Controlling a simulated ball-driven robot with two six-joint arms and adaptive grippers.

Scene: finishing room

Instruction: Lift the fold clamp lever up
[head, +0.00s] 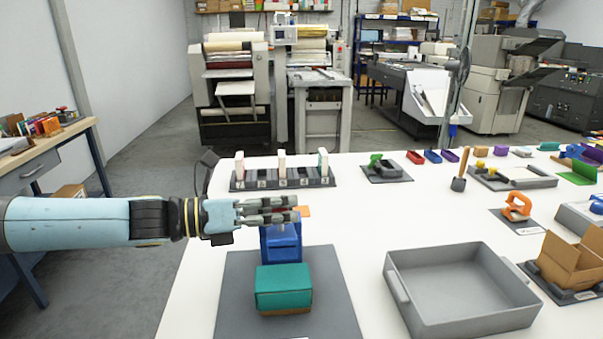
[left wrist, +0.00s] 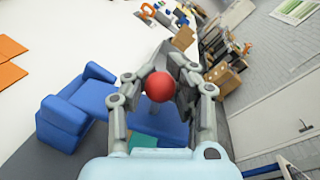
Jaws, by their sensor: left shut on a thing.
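The fold clamp is a blue body (head: 281,244) at the back of a dark grey mat (head: 234,292), below and just beyond my left gripper (head: 293,209). In the left wrist view the blue body (left wrist: 66,116) is left of and below the fingers. The lever's red ball knob (left wrist: 159,87) sits between the two fingertips, and my left gripper is shut on it. The rest of the lever is mostly hidden behind the fingers. A teal box (head: 284,287) with a brown base is in front of the clamp. My right gripper is in neither view.
A large grey tray (head: 400,291) stands to the right on the white table. A dark rack (head: 259,180) with upright pieces lies behind the gripper. An open cardboard box (head: 573,262) is at the far right. White tabletop is clear between mat and tray.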

